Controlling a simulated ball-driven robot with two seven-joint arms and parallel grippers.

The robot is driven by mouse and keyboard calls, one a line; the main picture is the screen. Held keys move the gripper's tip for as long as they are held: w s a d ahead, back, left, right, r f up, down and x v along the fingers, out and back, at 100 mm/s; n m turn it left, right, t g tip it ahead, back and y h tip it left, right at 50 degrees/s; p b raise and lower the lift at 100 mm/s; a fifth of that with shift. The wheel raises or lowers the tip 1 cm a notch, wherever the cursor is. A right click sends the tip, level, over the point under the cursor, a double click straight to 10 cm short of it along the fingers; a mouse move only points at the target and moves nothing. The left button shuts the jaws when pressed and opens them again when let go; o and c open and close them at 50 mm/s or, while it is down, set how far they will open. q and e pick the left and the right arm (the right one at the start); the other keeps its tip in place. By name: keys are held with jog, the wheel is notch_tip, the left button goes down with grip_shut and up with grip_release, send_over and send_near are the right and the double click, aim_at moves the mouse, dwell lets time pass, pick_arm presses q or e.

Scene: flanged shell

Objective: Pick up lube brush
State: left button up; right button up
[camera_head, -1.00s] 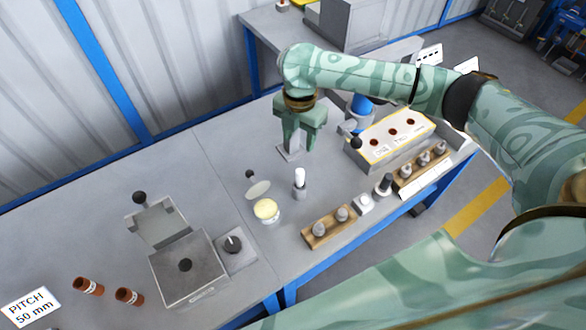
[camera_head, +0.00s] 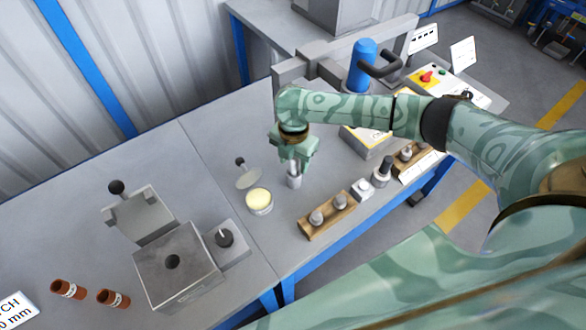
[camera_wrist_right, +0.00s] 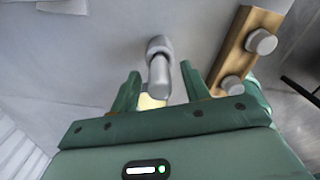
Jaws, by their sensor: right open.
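The lube brush (camera_head: 294,180), seemingly the pale upright rod in a small grey holder, stands on the bench just below my right gripper (camera_head: 294,163). My gripper hides its upper part in the head view. In the right wrist view the pale brush handle (camera_wrist_right: 158,75) and its grey collar show between and just beyond the two green fingers of my right gripper (camera_wrist_right: 160,88). The fingers are open, with a gap on both sides of the handle. My left gripper is out of view.
A wooden block with grey pegs (camera_head: 327,217) lies to the right. A grey box (camera_head: 178,268) stands farther left. A blue-topped fixture (camera_head: 360,66) rises behind my arm.

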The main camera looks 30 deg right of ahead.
jog(key=shift+f, duration=0.15)
grip_shut()
